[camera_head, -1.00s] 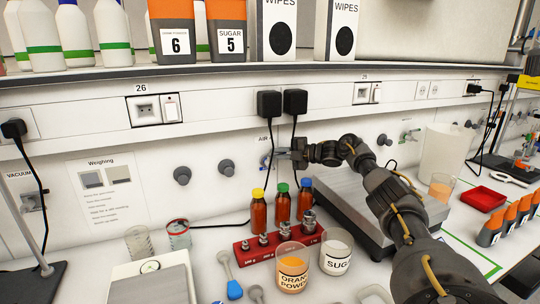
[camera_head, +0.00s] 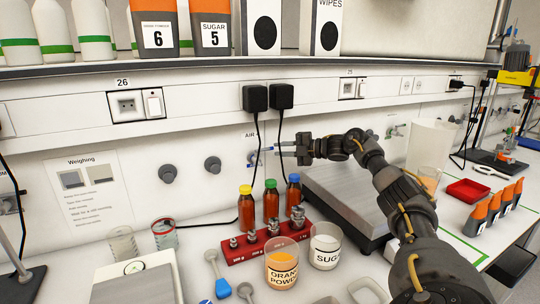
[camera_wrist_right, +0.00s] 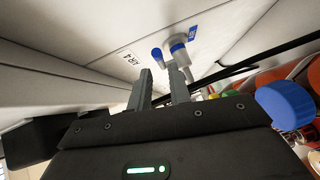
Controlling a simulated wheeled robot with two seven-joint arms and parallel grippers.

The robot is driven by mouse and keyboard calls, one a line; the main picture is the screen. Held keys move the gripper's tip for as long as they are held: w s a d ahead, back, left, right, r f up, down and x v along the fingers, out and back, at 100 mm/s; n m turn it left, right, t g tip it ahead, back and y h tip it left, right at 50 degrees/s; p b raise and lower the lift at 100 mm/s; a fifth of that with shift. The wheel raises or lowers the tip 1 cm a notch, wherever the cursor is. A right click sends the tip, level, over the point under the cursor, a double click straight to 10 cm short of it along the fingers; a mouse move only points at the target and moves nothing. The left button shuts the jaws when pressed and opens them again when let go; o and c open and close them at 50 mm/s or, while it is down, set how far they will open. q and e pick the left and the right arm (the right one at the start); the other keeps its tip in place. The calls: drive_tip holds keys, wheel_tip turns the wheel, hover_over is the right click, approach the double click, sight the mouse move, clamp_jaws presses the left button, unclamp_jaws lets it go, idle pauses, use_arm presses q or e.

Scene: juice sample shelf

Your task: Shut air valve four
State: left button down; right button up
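The air valve (camera_head: 253,158), a small grey fitting with blue parts, is on the back wall beside an AIR label. In the right wrist view the valve (camera_wrist_right: 178,46) has a blue handle and sits by a label reading AIR 4 (camera_wrist_right: 130,60). My right gripper (camera_head: 277,150) is just right of the valve in the head view. In the right wrist view its two fingers (camera_wrist_right: 161,86) are apart, with nothing between them, and the valve lies beyond their tips. Contact with the handle cannot be made out. My left gripper is in neither view.
Two black plugs (camera_head: 268,97) with hanging cables are above the valve. Bottles with yellow, green and blue caps (camera_head: 270,200) stand below, behind a red weight block (camera_head: 262,246). A blue cap (camera_wrist_right: 286,105) is close to my gripper in the wrist view.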

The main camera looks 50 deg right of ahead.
drive_tip(key=b+v, duration=0.1)
drive_tip(key=v, duration=0.3)
drive_tip(key=shift+s+d+r, duration=0.1)
drive_tip(key=shift+s, duration=0.15)
idle(0.3)
